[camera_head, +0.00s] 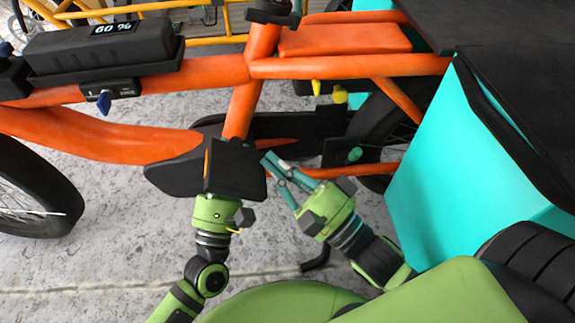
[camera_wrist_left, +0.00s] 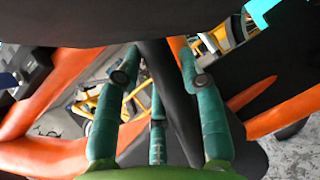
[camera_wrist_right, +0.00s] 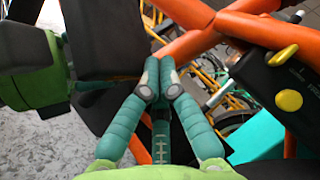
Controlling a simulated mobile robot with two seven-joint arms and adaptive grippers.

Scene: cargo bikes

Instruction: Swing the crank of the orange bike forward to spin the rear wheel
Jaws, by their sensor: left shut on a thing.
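The orange bike (camera_head: 205,75) spans the head view. Its black crank parts (camera_head: 178,172) are low on the frame, below the seat tube. My left gripper (camera_head: 213,180) is at these parts, its fingers hidden behind black there. In the left wrist view its teal fingers (camera_wrist_left: 160,85) close around a black bar (camera_wrist_left: 172,95), which seems to be the crank. My right gripper (camera_head: 270,163) is just right of it, by the black chain guard. In the right wrist view its fingertips (camera_wrist_right: 155,75) meet with nothing visible between them. The rear wheel (camera_head: 385,125) is partly hidden by a turquoise box.
The turquoise box (camera_head: 440,170) stands close at right, near my right arm. A black battery (camera_head: 100,48) reading 60 % sits on the frame. Another wheel (camera_head: 40,200) is at left. A yellow rack (camera_head: 200,25) is behind. Bare grey floor (camera_head: 110,255) shows at lower left.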

